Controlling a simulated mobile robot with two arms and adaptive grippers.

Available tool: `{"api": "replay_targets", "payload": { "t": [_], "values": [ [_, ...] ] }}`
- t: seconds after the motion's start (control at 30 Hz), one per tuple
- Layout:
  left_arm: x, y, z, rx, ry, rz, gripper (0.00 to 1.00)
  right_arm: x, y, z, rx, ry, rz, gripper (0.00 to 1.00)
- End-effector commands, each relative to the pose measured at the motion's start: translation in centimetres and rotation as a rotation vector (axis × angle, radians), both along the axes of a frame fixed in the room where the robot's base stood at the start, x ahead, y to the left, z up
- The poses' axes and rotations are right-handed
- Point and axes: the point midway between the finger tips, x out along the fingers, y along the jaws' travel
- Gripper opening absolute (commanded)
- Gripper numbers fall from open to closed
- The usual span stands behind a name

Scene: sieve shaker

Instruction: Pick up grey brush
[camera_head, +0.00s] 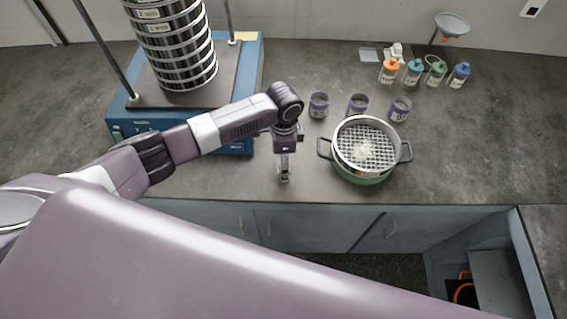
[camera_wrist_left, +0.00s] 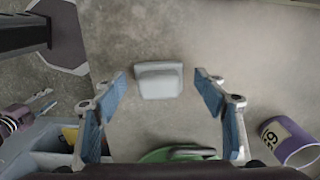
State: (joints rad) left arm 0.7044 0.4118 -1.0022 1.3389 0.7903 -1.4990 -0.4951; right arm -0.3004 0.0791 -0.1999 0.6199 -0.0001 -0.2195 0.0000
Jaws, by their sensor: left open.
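A light grey, block-shaped object, which looks like the grey brush (camera_wrist_left: 158,82), lies on the surface in the left wrist view. It sits centred beyond and between the fingers and appears apart from both. My left gripper (camera_wrist_left: 161,96) is open, with nothing between its blue pads touching them. In the head view my left gripper (camera_head: 285,178) points down over the front part of the counter, left of the pot. I cannot make out the brush there; the gripper may hide it. My right gripper is not in view.
A green pot (camera_head: 368,179) with a sieve (camera_head: 352,168) stands right of the gripper. Several purple-labelled jars (camera_head: 319,106) stand behind. The blue sieve shaker (camera_head: 250,70) is at back left. Small bottles (camera_head: 390,71) stand at the back. The counter's right side is clear.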

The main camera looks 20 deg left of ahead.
Motion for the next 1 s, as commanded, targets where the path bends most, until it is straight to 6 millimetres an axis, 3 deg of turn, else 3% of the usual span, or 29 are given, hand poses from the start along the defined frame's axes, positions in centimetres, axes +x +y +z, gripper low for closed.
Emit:
{"api": "replay_targets", "payload": {
  "t": [0.1,0.5,0.83,1.0],
  "values": [
    [0.0,0.0,0.0,0.0,0.0,0.0,0.63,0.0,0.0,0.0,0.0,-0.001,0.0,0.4],
    [0.0,0.0,0.0,0.0,0.001,0.0,0.19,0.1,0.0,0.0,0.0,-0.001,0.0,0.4],
    [0.0,0.0,0.4,-0.001,0.0,0.0,0.19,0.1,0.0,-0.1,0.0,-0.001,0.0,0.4],
    [0.1,-0.1,2.1,-0.002,-0.002,-0.002,0.19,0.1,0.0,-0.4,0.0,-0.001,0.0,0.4]
  ]
}}
